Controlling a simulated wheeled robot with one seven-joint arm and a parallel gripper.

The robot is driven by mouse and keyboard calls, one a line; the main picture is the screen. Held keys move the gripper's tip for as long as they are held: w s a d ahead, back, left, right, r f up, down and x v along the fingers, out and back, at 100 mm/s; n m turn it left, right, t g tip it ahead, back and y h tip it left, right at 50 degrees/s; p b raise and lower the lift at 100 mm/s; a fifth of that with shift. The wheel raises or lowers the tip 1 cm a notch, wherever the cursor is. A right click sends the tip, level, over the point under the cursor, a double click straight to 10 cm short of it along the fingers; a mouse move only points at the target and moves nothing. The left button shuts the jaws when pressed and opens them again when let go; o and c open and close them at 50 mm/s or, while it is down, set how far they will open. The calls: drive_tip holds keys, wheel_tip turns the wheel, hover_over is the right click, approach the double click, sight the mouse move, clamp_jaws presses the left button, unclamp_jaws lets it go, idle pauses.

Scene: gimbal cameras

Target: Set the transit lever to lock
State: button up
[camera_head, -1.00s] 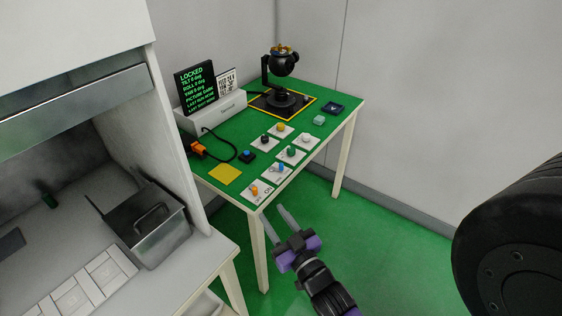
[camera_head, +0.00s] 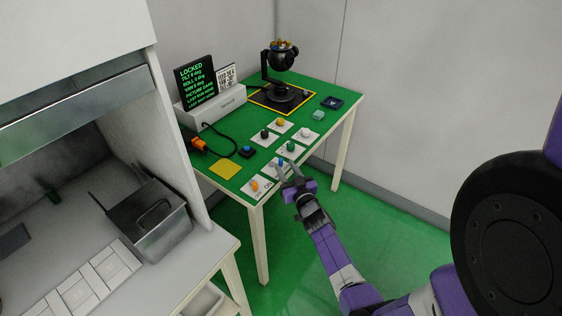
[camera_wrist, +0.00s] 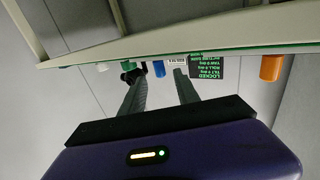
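The gimbal camera (camera_head: 284,56) stands upright on its black base at the back of the green table. The screen (camera_head: 195,82) reads LOCKED at the top. Several white control plates lie at the table's near part; I cannot read which one is the transit lever. In the upside-down wrist view, the blue control (camera_wrist: 158,68) shows between the fingers, and the orange control (camera_wrist: 270,67) is off to the right.
The orange control (camera_head: 254,185) is at the near corner of the green table (camera_head: 330,87). A yellow pad (camera_head: 225,168), a blue button (camera_head: 247,151) and a cable are to the left. A metal bin (camera_head: 160,225) stands on the left bench. The floor right of the table is clear.

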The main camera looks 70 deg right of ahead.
sight(282, 162)
drive_tip(key=shift+b+x, duration=0.5)
drive_tip(key=shift+x, duration=1.85)
drive_tip(key=shift+a, duration=0.1)
clamp_jaws()
